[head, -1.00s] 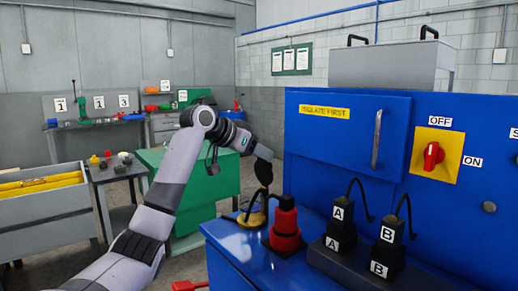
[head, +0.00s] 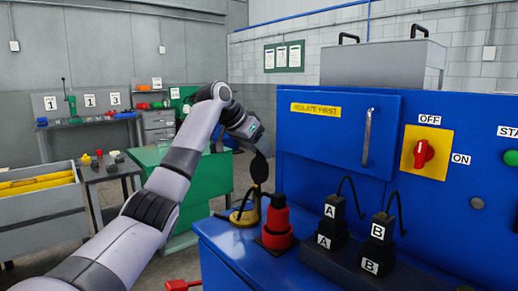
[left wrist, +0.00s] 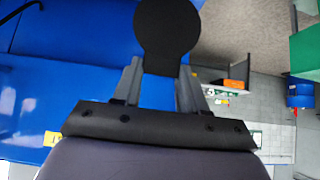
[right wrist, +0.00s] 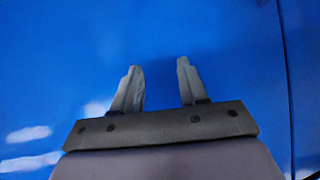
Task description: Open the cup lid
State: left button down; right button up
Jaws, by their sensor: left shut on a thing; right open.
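My left gripper (head: 258,150) is shut on a dark round lid (head: 259,168), which stands upright in its fingers. In the left wrist view the lid (left wrist: 167,28) is a flat black disc with a narrow tab between the fingertips (left wrist: 160,72). Just below it in the head view, a brass-coloured cup (head: 243,217) stands on the blue bench top. A black cable partly crosses the cup, and I cannot tell whether the lid is joined to it. My right gripper (right wrist: 158,82) is open and empty, over a blue surface.
A red plug (head: 276,222) stands close right of the cup. Black plugs A (head: 331,225) and B (head: 378,245) with curved cables stand further right. Behind is a blue cabinet (head: 335,140) with a handle and a red switch (head: 424,153). A green cabinet (head: 165,185) stands behind my left arm.

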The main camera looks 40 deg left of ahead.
pick_arm(q)
jog(key=shift+a+r, duration=0.1)
jog(key=shift+r, duration=0.25)
jog(key=c, duration=0.6)
grip_release()
jog(key=shift+s, duration=0.15)
jog(key=shift+f, duration=0.1)
jog(key=b+v, duration=0.1)
jog(key=v, duration=0.6)
